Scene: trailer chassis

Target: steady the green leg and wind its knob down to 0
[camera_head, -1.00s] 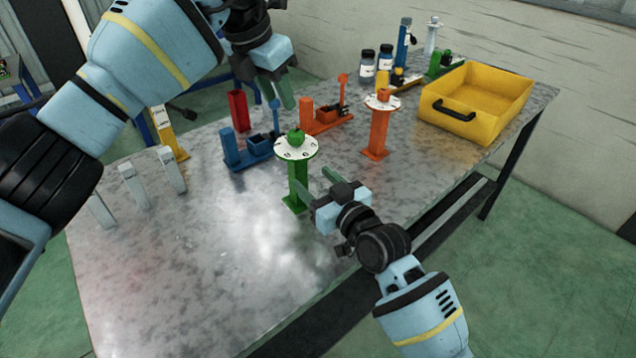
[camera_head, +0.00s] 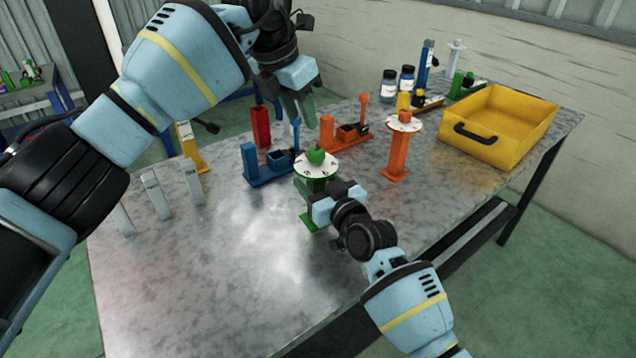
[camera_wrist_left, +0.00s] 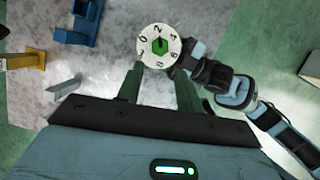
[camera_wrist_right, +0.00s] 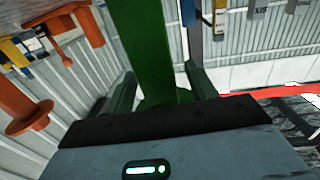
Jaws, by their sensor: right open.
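The green leg (camera_head: 307,219) stands upright on the metal table, topped by a white numbered dial (camera_head: 318,176) with a green knob (camera_head: 316,156). In the left wrist view the dial (camera_wrist_left: 146,35) and knob (camera_wrist_left: 159,46) lie just beyond my left fingertips. My left gripper (camera_head: 303,118) is open and empty, above the dial and apart from it. My right gripper (camera_head: 318,203) is open at the leg's post, below the dial. In the right wrist view the green post (camera_wrist_right: 147,45) stands between its fingers; I cannot tell whether they touch it.
An orange leg with a dial (camera_head: 396,157) stands to the right. Behind are a blue holder (camera_head: 268,172), an orange holder (camera_head: 345,138) and a red block (camera_head: 261,127). A yellow bin (camera_head: 500,125) sits at the right. Grey brackets stand at the left; the table's front left is clear.

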